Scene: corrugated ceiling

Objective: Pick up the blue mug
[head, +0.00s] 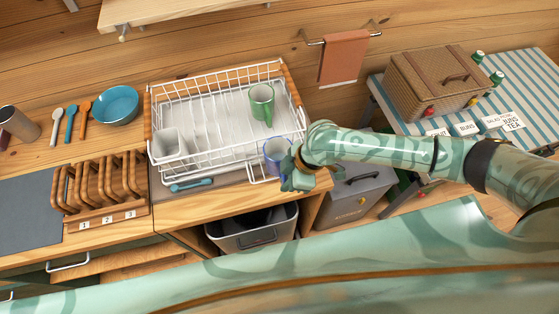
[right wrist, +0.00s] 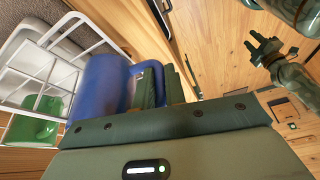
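The blue mug (head: 277,155) stands upright at the right front corner of the white dish rack (head: 205,88). My right gripper (head: 297,174) is at the mug's right side. In the right wrist view the blue mug (right wrist: 103,88) fills the left middle. Its handle passes between the two green fingers (right wrist: 160,86), one inside the loop and one outside, close against it. The fingers are partly hidden by the handle and the gripper body. My left gripper (right wrist: 264,48) shows at the upper right of the right wrist view, empty, with its fingers apart.
A green mug (head: 262,103) stands in the rack behind the blue mug. A wooden toast rack (head: 101,184), a teal bowl (head: 116,104) and several spoons lie to the left. A grey bin (head: 252,236) sits below the counter edge. A grey box (head: 354,195) stands to the right.

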